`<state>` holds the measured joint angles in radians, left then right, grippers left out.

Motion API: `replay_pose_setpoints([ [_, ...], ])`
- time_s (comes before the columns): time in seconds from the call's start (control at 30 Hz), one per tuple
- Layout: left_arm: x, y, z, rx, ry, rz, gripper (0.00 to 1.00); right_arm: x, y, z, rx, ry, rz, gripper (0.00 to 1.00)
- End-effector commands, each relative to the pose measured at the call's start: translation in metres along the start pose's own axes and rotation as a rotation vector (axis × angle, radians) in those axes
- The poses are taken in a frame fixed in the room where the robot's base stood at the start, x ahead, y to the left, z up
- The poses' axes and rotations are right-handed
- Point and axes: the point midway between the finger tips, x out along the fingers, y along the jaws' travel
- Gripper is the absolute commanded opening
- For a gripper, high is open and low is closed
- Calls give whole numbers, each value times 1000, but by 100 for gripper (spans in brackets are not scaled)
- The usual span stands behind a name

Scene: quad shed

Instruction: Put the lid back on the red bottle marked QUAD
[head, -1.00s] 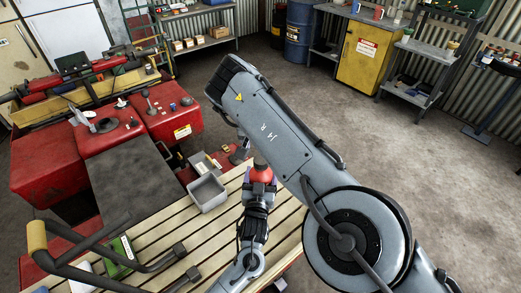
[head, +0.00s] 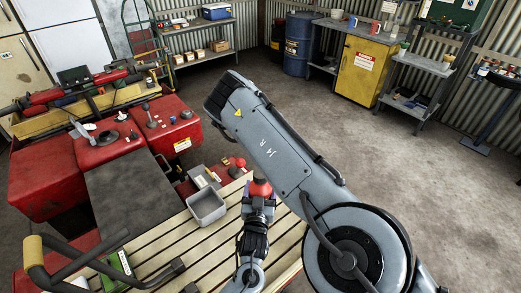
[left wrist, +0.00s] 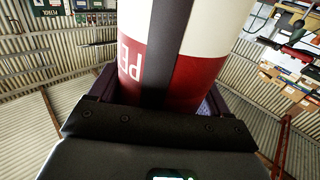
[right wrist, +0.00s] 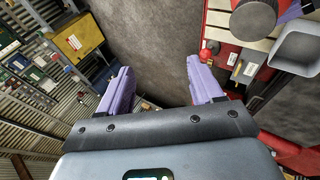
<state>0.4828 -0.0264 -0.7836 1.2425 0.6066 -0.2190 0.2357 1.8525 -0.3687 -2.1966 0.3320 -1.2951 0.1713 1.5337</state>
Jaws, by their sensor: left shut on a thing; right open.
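My left gripper (head: 259,200) is shut on a red bottle (head: 260,187), held above the slatted wooden top. In the left wrist view the bottle (left wrist: 194,82) fills the middle, red and white with a dark vertical band. Only the letters "PE" are legible there; QUAD is not visible. My right gripper (right wrist: 161,88) is open and empty, its purple fingers apart over grey floor. In the head view it is hidden behind my right arm. A small red round piece (right wrist: 205,55) lies beyond its right finger; it also shows in the head view (head: 240,162). I cannot tell if it is the lid.
A grey bin (head: 207,207) stands on the slatted top (head: 180,240), left of the bottle. Red quad bodywork (head: 105,140) is at the left. A yellow cabinet (head: 361,70) and blue drum (head: 298,45) stand at the back. Open floor (head: 450,200) lies to the right.

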Motion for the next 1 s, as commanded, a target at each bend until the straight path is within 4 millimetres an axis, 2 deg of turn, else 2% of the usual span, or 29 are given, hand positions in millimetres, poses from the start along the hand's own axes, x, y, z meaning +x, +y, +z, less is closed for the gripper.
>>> replay_pose_setpoints([
  [0.1,0,0,1,0,-1,0,0,-5,14,-17,-247,46,104,66],
  [0.3,0,0,1,0,-1,0,0,-23,30,-51,-627,90,284,66],
  [0.6,0,0,1,1,-1,0,0,-60,41,-94,-1067,41,529,66],
  [0.8,0,0,1,1,-1,0,0,-86,48,-107,-1269,-76,617,66],
  [1.0,0,0,1,1,-1,0,0,-105,55,-100,-1420,-228,571,66],
])
